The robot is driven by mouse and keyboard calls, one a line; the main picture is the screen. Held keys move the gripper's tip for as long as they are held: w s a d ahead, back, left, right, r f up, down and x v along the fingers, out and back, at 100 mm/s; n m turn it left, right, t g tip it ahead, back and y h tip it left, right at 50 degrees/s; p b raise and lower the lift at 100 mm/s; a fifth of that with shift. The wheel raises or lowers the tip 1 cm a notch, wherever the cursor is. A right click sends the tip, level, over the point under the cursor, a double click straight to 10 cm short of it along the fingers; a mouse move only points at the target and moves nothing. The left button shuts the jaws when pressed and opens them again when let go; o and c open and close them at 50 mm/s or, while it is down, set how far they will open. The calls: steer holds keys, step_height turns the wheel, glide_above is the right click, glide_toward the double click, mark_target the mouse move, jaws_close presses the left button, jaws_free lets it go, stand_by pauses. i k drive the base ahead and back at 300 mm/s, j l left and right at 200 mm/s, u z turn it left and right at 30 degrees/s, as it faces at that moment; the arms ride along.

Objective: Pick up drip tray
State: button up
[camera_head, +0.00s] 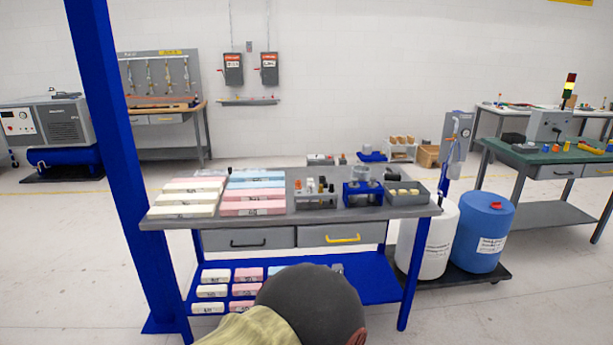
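A grey tray (418,198) holding several small pale pieces sits at the right end of the workbench top (262,222). To its left is a blue fixture (362,195) with a grey cylinder on it. Left of that is a grey holder (316,201) with several small bottles or parts. A low dark platform (484,277) lies under two drums at the right. My gripper is not in view.
A rounded dark shape (310,303), seemingly a person's capped head with a yellowish garment, blocks the lower front of the bench. Foam blocks (190,198) lie at the bench's left. A blue post (112,150) stands left; white and blue drums (483,235) stand right. Floor at left is clear.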

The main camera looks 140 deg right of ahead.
mark_target(218, 172)
steer(key=z, duration=4.25)
steer(key=i+j, duration=0.3)
steer(key=i, duration=0.15)
steer(key=i+j+u, duration=0.1)
steer(key=i+j, duration=0.45)
steer(key=i, duration=0.3)
steer(key=i+j+u, duration=0.1)
steer(key=i+j, duration=0.15)
steer(key=i, duration=0.2)
steer(key=i+j, duration=0.25)
steer(key=i, duration=0.8)
steer(key=u, duration=0.05)
